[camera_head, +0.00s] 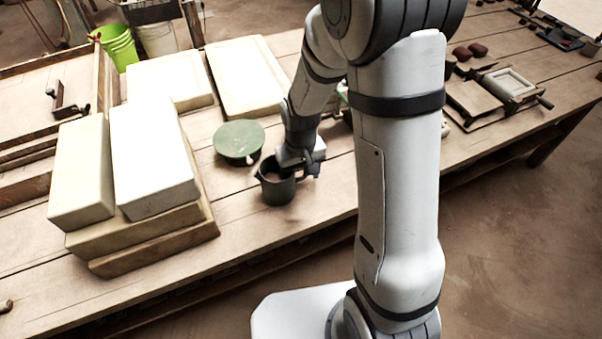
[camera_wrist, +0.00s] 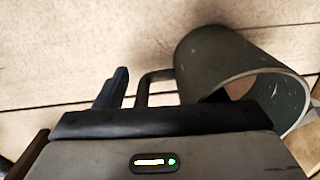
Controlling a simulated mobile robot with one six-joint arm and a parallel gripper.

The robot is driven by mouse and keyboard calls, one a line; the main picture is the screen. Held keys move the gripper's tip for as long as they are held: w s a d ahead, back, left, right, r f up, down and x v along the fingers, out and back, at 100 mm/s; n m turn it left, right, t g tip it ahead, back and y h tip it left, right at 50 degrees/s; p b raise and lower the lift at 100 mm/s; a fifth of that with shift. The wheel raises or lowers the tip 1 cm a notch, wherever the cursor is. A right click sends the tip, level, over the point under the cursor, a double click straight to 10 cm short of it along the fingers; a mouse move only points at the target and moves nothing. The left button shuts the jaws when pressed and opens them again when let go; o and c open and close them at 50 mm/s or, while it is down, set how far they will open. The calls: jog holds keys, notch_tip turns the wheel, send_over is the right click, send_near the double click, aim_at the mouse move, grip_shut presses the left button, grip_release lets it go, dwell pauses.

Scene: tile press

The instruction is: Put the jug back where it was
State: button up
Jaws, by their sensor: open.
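The jug (camera_head: 276,192) is a dark grey, open-topped vessel standing upright on the wooden table near its front edge. In the wrist view the jug (camera_wrist: 205,58) fills the upper right, its round mouth facing lower right and its handle (camera_wrist: 148,85) on its left side. My gripper (camera_head: 299,171) is low at the right side of the jug, by the handle. It is open. One dark finger (camera_wrist: 112,90) shows just left of the handle, apart from it. The other finger is not clearly visible, so I cannot tell whether the handle lies between the two.
A green round disc (camera_head: 239,138) stands just behind the jug. Stacked pale blocks (camera_head: 150,160) are at left, with pale slabs (camera_head: 245,78) behind. A tile press (camera_head: 508,84) is at the far right. Bare table (camera_head: 260,245) lies in front and to the left of the jug.

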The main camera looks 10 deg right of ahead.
notch_tip(320, 180, up, 12)
jog(key=p, duration=0.1)
jog(key=s+d+r+m+t, duration=0.1)
jog(key=s+d+r, duration=0.2)
jog(key=s, duration=0.4)
jog(key=s+d+r+m+t, duration=0.1)
jog(key=s+d+r, duration=0.3)
jog(key=s+r, duration=0.1)
jog(key=shift+s+r+m+t, duration=0.15)
jog(key=shift+s+m+t, duration=0.15)
jog(key=shift+s, duration=0.6)
jog(key=shift+d, duration=0.1)
jog(key=p+v, duration=0.3)
jog(key=w+p+v, duration=0.1)
jog(key=p+v, duration=0.1)
jog(key=shift+s+r, duration=0.1)
jog(key=shift+r, duration=0.1)
